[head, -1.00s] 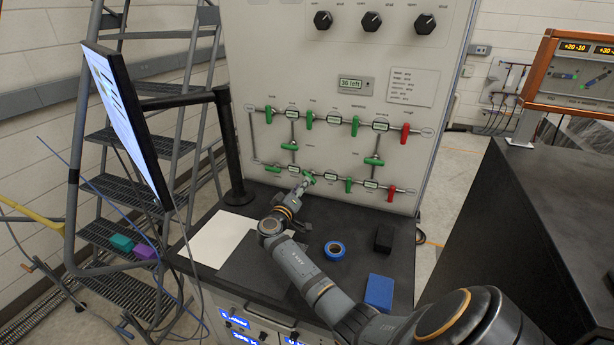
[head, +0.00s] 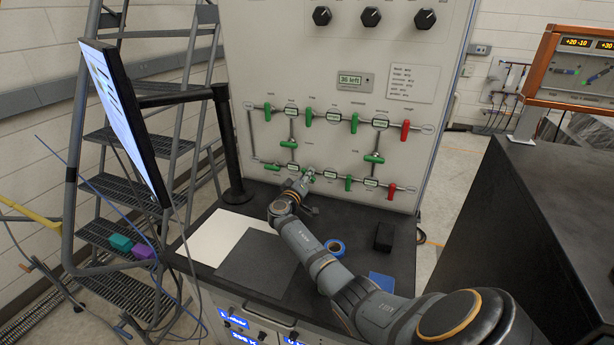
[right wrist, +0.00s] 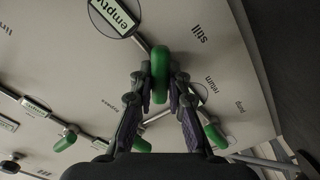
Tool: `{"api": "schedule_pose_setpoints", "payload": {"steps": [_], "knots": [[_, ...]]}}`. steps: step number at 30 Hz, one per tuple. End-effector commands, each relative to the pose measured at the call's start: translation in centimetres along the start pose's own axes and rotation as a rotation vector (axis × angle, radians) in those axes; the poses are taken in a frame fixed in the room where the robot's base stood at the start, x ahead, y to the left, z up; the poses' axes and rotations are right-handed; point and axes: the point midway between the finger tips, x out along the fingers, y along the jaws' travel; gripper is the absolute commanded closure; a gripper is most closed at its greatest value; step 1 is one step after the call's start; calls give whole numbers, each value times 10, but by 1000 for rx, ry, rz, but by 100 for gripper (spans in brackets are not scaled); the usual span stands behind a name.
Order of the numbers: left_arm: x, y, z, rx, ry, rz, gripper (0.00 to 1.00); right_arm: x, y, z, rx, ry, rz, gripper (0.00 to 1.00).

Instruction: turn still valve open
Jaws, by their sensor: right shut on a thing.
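The still valve's green handle (right wrist: 160,72) sits on a grey pipe in the right wrist view, with the printed word "still" beside it. The handle stands at a slant to the pipe. My right gripper (right wrist: 160,82) is shut on this handle, one finger on each side. In the head view my right gripper (head: 307,176) is at the lower valve row of the light panel (head: 330,142), and it hides most of the handle. My left gripper is not in view.
Other green handles (head: 348,184) and a red handle (head: 391,191) sit along the same lower pipe. A monitor (head: 125,120) stands at left.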

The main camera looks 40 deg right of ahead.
Motion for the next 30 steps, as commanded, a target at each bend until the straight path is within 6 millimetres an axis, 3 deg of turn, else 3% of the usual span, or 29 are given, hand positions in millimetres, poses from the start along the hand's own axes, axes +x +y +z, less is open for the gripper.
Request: {"api": "schedule_pose_setpoints", "payload": {"steps": [14,30], "knots": [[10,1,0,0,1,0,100,0,-3,2,-86,1,-1,100],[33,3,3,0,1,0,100,0,-4,2,-499,0,-2,100]]}}
